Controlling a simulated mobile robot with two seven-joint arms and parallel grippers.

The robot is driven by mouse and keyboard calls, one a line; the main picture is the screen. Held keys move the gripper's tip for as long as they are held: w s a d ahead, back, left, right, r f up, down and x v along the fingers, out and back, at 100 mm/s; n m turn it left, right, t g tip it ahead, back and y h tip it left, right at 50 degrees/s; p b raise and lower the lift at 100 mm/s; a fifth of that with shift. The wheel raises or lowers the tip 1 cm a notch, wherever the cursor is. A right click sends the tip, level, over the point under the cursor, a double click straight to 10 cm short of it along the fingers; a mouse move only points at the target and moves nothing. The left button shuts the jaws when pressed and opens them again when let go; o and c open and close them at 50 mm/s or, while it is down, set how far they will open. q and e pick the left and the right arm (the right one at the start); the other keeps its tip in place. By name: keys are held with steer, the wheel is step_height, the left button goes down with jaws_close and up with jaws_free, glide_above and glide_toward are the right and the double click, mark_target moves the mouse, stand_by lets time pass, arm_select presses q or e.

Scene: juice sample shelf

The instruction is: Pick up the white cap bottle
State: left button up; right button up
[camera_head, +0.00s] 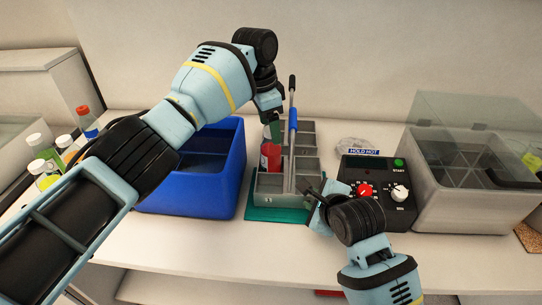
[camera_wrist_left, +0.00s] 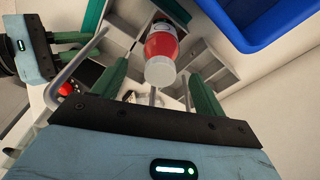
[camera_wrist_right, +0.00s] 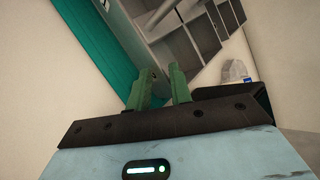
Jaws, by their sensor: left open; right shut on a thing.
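A bottle with a red body and white cap (camera_head: 270,157) stands in a compartment of the grey divided carrier (camera_head: 278,201). In the left wrist view its white cap (camera_wrist_left: 160,73) faces the camera, between the fingers. My left gripper (camera_head: 270,112) is open, just above the bottle; it also shows in the left wrist view (camera_wrist_left: 157,82). I cannot tell whether the fingers touch it. My right gripper (camera_head: 316,200) is shut on the carrier's near right wall; its fingers meet the wall in the right wrist view (camera_wrist_right: 164,75).
The carrier has a tall handle with a blue grip (camera_head: 293,120) and stands on a green mat (camera_head: 262,214). A blue bin (camera_head: 190,200) is left of it. Several bottles (camera_head: 84,120) stand at far left. A black control box (camera_head: 378,178) and a clear-lidded grey box (camera_head: 465,210) are at right.

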mark_target(271, 154)
arm_select(q)
steer(key=shift+d+f, duration=0.15)
steer(key=shift+f, duration=0.6)
steer(key=shift+d+f, duration=0.1)
steer(key=shift+f, duration=0.6)
arm_select(e)
steer(key=shift+f, duration=0.3)
arm_select(q)
steer(key=shift+c, duration=0.2)
jaws_close()
arm_select(e)
steer(key=shift+s, duration=0.1)
arm_select(q)
steer(key=shift+r, duration=0.1)
